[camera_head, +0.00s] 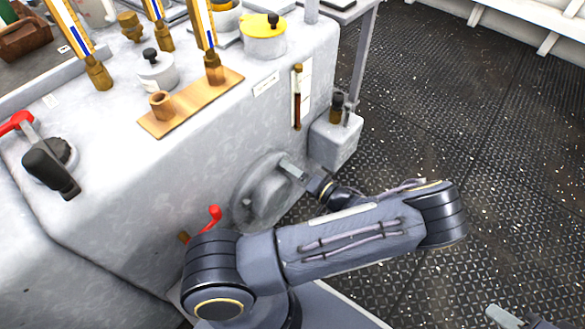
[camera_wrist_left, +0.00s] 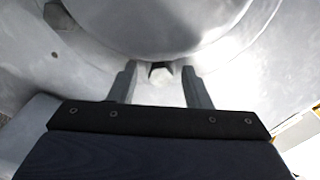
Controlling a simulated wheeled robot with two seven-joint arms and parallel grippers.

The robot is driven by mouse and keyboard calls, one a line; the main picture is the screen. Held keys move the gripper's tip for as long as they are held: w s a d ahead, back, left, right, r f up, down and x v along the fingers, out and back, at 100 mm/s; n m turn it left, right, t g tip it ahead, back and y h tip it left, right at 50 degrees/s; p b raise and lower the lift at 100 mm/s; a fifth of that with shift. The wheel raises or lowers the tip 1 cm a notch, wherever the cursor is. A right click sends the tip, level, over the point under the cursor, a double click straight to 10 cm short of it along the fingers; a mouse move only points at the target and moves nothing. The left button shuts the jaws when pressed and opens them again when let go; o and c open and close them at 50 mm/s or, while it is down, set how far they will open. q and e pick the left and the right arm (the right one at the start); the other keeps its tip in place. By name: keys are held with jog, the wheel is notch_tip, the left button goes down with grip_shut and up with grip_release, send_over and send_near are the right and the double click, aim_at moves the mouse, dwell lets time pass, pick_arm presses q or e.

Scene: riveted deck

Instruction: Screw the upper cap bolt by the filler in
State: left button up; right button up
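In the left wrist view a small hexagonal bolt head (camera_wrist_left: 160,74) sits at the lower rim of a round grey cover (camera_wrist_left: 165,28). My left gripper (camera_wrist_left: 160,85) has its two fingers apart, one on each side of the bolt head, with visible gaps. In the head view the left gripper (camera_head: 290,168) is at the upper right edge of the round cover (camera_head: 265,197) on the machine's side; the bolt is not discernible there. My right gripper (camera_head: 500,316) only partly shows at the bottom right edge, away from the machine; its opening is unclear.
A small grey box (camera_head: 335,148) with dark fittings stands right of the cover, close to my left gripper. A red-handled lever (camera_head: 210,218) is left of the cover. A brass plate (camera_head: 190,103) lies on the machine top. The studded deck (camera_head: 450,120) at right is clear.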

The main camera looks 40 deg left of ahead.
pick_arm(q)
jog(key=d+p, duration=0.1)
jog(key=d, duration=0.6)
jog(key=shift+s+d+p, duration=0.3)
jog(key=shift+d+p, duration=0.05)
